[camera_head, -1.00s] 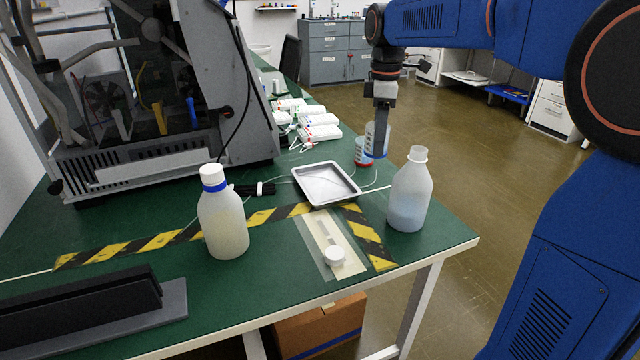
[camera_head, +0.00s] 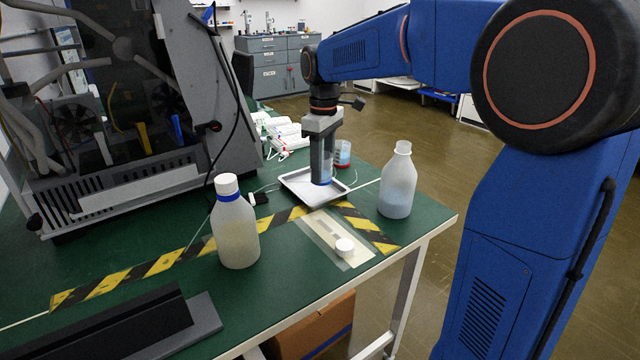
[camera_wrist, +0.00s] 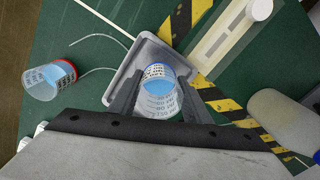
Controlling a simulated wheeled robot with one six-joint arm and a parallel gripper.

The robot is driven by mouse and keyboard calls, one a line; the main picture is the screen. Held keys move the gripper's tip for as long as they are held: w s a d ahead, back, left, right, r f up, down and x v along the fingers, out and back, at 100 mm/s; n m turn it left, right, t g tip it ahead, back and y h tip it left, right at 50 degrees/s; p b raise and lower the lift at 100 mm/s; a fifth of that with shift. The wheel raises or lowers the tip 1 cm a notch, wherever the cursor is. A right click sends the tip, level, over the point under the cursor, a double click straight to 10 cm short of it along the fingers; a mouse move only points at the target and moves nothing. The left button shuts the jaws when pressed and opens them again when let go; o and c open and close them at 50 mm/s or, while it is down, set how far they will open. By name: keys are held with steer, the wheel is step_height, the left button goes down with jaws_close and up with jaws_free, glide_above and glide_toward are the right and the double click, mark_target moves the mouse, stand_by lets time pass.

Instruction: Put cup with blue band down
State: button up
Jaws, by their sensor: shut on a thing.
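My gripper (camera_head: 322,176) points down over the metal tray (camera_head: 296,190) on the green bench. It is shut on the clear cup with blue band (camera_wrist: 158,102), which shows between the two fingers (camera_wrist: 161,82) in the wrist view. The cup holds blue liquid and has printed marks. In the head view the fingers mostly hide it, with a bit of blue low between them. The cup is over or in the tray; I cannot tell whether it touches the tray's floor. A similar cup with a red band (camera_head: 343,153) stands behind the tray, and also shows in the wrist view (camera_wrist: 49,82).
A bottle with blue liquid (camera_head: 397,184) stands right of the tray, near the bench edge. A white-capped bottle (camera_head: 235,225) stands left. Yellow-black tape (camera_head: 170,260) and a pale strip with a white cap (camera_head: 344,246) lie in front. A large machine (camera_head: 130,120) fills the left.

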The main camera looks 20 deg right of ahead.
mark_target(323, 182)
steer(key=shift+f, duration=2.3)
steer(key=shift+f, duration=0.1)
steer(key=o, duration=1)
step_height(323, 182, up, 12)
steer(key=shift+d, duration=0.1)
